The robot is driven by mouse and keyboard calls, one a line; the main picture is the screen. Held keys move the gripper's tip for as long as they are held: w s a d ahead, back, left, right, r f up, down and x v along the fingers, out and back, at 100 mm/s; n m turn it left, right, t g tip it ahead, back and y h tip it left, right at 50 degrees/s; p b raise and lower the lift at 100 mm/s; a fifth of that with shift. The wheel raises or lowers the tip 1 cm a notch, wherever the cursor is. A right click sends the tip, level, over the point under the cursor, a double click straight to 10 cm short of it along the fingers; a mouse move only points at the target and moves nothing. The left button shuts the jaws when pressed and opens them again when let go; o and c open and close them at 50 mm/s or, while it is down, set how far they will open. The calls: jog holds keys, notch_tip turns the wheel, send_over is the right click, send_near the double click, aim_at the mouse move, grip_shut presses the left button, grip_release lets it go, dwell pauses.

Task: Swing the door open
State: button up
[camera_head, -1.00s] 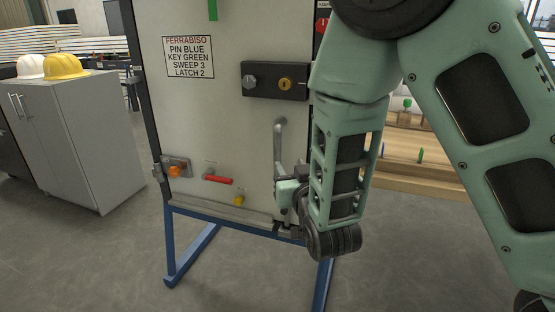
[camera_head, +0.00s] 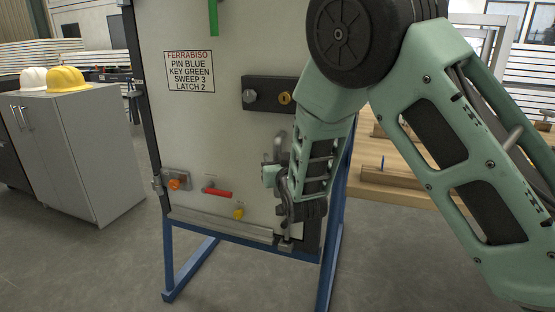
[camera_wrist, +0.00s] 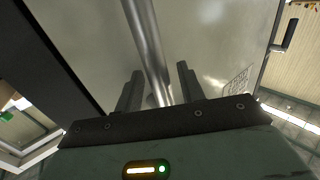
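The pale grey door panel (camera_head: 225,130) stands upright in a blue frame (camera_head: 333,240). I cannot tell whether it is ajar. Its vertical metal handle (camera_head: 278,146) is near the right edge, the lower part hidden by my gripper. My gripper (camera_head: 273,176) is at the handle's lower part in the head view. In the wrist view, the handle bar (camera_wrist: 146,38) runs between the two dark fingers of my gripper (camera_wrist: 159,88), which stand apart with a gap showing beside the bar.
The panel carries a printed sign (camera_head: 190,72), a black lock plate (camera_head: 268,95), an orange knob (camera_head: 175,184), a red lever (camera_head: 217,193) and a yellow knob (camera_head: 238,213). A grey cabinet (camera_head: 90,150) with helmets stands left. A wooden bench (camera_head: 400,180) is behind right. Floor in front is clear.

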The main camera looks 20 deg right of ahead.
jog(key=shift+c, duration=0.3)
grip_shut()
